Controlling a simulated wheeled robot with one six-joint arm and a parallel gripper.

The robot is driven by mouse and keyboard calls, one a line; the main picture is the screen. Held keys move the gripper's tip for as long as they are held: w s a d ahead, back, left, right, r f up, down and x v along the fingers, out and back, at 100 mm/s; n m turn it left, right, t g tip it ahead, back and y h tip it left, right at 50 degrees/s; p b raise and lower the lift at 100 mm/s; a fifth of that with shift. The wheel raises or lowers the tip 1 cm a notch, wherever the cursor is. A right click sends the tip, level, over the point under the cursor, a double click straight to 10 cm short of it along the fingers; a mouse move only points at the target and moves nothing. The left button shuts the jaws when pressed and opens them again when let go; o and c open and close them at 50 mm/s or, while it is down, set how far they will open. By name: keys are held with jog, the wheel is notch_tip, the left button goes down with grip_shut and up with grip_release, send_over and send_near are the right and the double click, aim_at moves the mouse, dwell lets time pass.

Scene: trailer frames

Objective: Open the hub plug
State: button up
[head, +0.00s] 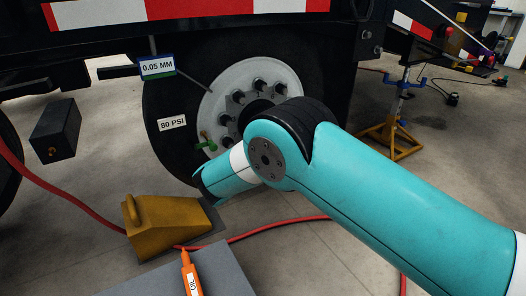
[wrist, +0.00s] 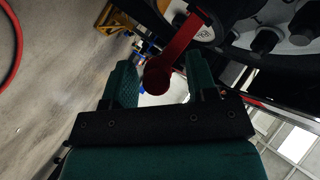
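The wheel hub (head: 225,95) is a pale disc with several dark lug bolts on the black tyre (head: 165,105). My arm covers its lower middle in the head view, and no red plug shows there. In the wrist view, a red piece (wrist: 158,76), seemingly the hub plug, has a round end and a flat bar running up right to the pale hub centre. My gripper (wrist: 161,62) has its two green fingers apart, one on each side of the round end. Gaps show on both sides, so it appears not clamped. The fingers are hidden in the head view.
A yellow wheel chock (head: 165,225) stands on the floor by the tyre. A red hose (head: 275,228) runs across the floor. A yellow jack stand (head: 392,135) is at right. An orange tool (head: 190,275) lies on a grey surface (head: 225,270) in front.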

jog(key=shift+d, duration=0.25)
jog(key=p+v, duration=0.7)
jog(key=v, duration=1)
jog(key=shift+s+a, duration=0.15)
jog(key=shift+a, duration=0.05)
